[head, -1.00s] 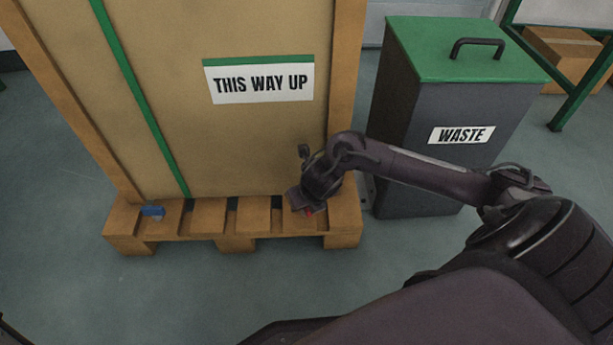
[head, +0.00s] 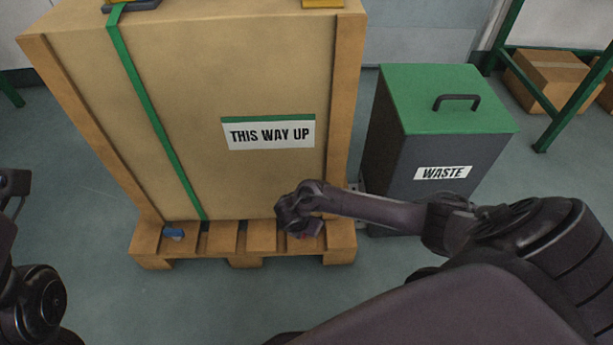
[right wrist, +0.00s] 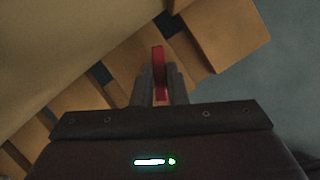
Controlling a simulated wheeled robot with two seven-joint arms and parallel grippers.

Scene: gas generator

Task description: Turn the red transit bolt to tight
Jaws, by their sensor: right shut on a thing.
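The red transit bolt (right wrist: 159,72) shows in the right wrist view as a narrow red bar between the fingers of my right gripper (right wrist: 160,85). The gripper is shut on it. In the head view my right gripper (head: 301,230) is low at the right end of the pallet, and it hides nearly all of the bolt. A blue bolt (head: 173,233) stands at the left end of the pallet (head: 152,257). Part of my left arm shows at the left edge of the head view, but its gripper is out of view.
A tall crate (head: 190,130) with a "THIS WAY UP" label stands on the pallet. A grey waste bin (head: 400,165) with a green lid stands close to its right, behind my right arm. A green rack with cardboard boxes (head: 555,75) is at the back right. The floor in front is clear.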

